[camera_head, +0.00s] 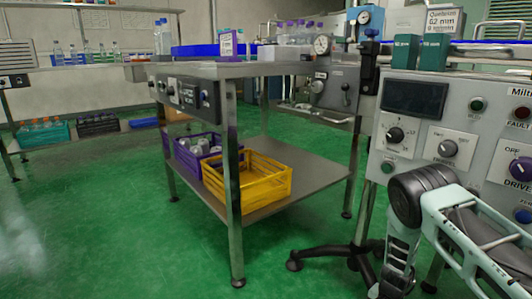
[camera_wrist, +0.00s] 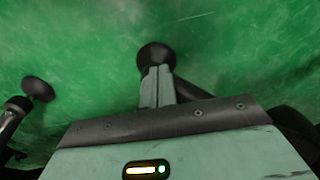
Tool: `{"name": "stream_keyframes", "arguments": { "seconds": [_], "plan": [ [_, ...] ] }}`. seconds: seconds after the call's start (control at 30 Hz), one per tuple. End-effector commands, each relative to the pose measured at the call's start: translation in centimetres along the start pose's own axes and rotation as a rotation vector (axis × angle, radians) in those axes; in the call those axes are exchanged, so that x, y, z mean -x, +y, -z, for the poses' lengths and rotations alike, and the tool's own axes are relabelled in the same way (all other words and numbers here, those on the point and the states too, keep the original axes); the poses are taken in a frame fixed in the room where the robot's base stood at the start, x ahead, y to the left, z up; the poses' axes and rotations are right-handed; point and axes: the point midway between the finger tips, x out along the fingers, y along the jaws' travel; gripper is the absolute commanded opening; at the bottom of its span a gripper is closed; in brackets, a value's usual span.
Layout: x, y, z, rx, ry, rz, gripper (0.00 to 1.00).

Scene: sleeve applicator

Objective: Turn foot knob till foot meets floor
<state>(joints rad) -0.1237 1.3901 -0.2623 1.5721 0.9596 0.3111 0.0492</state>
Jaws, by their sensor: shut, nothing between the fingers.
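My gripper (camera_wrist: 157,72) shows in the wrist view with its two grey fingers together and nothing between them. A round black foot or knob (camera_wrist: 156,52) lies just beyond the fingertips. The fingertips overlap its lower edge in the picture; I cannot tell whether they touch it. A dark bar (camera_wrist: 189,92) runs from near it to the lower right. A second round black foot (camera_wrist: 38,89) is at the left on the green floor. In the head view, the front table leg ends in a dark foot (camera_head: 238,282) at the floor. My gripper cannot be made out there.
A black star-shaped base (camera_head: 330,252) stands on the floor right of the table, close to my arm. The table's lower shelf (camera_head: 310,175) holds a yellow crate (camera_head: 250,182) and a purple crate (camera_head: 190,160). A control panel (camera_head: 440,130) is at right. Green floor at left is clear.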

Motion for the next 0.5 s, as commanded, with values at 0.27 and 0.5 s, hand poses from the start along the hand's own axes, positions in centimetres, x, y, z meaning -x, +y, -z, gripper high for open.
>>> {"name": "stream_keyframes", "arguments": {
  "seconds": [0.27,0.5],
  "plan": [
    [0.8,-0.2,-0.5,0.001,-0.003,0.001,0.00],
    [3.6,-0.2,-0.5,0.000,-0.005,0.000,0.00]
  ]
}}
